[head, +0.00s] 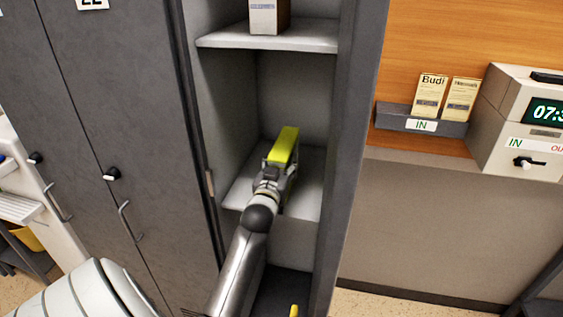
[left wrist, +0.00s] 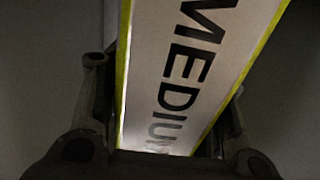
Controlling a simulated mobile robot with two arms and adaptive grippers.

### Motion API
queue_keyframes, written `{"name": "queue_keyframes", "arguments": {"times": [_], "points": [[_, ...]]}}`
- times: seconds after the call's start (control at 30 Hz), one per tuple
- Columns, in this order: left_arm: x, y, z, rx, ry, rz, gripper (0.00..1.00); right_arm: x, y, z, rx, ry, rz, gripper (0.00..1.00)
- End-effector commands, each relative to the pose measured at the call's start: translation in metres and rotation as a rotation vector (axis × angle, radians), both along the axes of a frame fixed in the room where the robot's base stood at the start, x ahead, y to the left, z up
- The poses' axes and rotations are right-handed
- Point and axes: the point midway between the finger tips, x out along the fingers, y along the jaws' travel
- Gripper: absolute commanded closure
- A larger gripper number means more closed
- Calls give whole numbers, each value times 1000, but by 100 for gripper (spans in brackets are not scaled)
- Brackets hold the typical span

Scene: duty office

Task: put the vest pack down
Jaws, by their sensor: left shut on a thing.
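The vest pack (head: 285,143) is a yellow-green pack inside the open locker, above the middle shelf (head: 306,193). In the left wrist view the vest pack (left wrist: 190,70) shows a pale face with yellow-green edges and the word MEDIUM. My left gripper (head: 277,172) reaches into the locker and is shut on the vest pack, with a finger on each side of it in the left wrist view (left wrist: 165,140). The gripper hides the pack's lower part, so I cannot tell whether it touches the shelf. My right gripper is not in view.
A box (head: 264,16) stands on the upper shelf (head: 290,40). The locker's side walls are close on both sides of my arm. Closed grey locker doors (head: 90,130) are at left. A card rack (head: 395,119) and time clock (head: 520,125) are at right.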

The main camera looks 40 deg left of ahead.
Motion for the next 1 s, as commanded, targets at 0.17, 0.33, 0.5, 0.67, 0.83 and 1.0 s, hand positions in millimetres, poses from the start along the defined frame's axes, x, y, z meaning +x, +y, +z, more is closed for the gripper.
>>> {"name": "queue_keyframes", "arguments": {"times": [0.17, 0.33, 0.5, 0.67, 0.83, 1.0], "points": [[0, 0, 1, 1, -3, 0, 79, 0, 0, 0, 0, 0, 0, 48], [0, 0, -4, 1, -2, 0, 79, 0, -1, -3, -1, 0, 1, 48], [0, 0, -3, 0, 0, 0, 28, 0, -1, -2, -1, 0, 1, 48], [0, 0, -3, 0, 0, 0, 28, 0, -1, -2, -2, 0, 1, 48], [0, 0, -2, 0, 0, 0, 28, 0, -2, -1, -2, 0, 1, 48], [-8, -4, -2, 0, 1, 0, 28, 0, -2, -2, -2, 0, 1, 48]]}}
